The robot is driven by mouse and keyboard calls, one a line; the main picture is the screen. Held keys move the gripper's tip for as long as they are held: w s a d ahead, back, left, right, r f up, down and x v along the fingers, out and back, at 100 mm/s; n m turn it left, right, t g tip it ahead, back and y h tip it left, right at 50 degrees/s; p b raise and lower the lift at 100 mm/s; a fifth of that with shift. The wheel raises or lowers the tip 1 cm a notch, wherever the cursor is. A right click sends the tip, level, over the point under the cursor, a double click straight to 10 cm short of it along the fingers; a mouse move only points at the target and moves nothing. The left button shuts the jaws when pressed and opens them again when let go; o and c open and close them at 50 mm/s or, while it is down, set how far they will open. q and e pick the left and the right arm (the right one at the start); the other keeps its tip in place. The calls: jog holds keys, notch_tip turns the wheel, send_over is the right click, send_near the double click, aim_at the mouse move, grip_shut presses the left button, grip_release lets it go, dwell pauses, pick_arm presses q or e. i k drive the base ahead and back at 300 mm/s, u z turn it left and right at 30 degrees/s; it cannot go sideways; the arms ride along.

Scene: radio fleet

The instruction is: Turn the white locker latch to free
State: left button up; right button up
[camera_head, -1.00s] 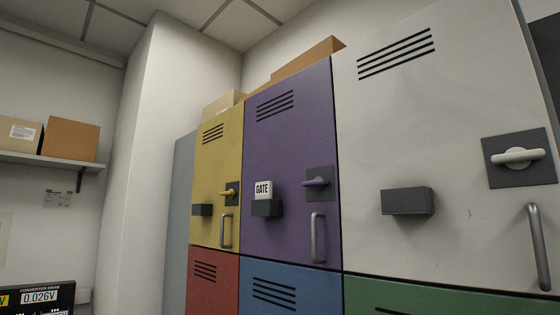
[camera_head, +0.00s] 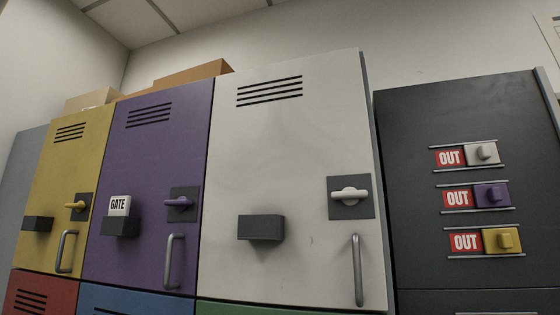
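The white locker (camera_head: 285,150) stands in the middle of the head view with its door shut. Its white latch (camera_head: 349,195) is a bar handle on a dark square plate at the door's upper right, and the bar lies about horizontal. A vertical grey pull handle (camera_head: 357,270) is below the latch. A dark box-like holder (camera_head: 261,228) sits on the door to the left and looks empty. Neither of my grippers is in view.
Left are the purple locker (camera_head: 155,240), with a GATE tag (camera_head: 120,206) in its holder, and the yellow locker (camera_head: 50,180). A dark cabinet (camera_head: 440,120) at right carries white, purple and yellow sliders beside red OUT labels. Red, blue and green doors lie below.

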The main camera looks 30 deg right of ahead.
aim_at(349, 196)
jog(key=u, duration=1.2)
jog(key=k, duration=1.15)
jog(key=z, duration=1.6)
jog(key=i, duration=0.5)
jog(key=u, duration=0.1)
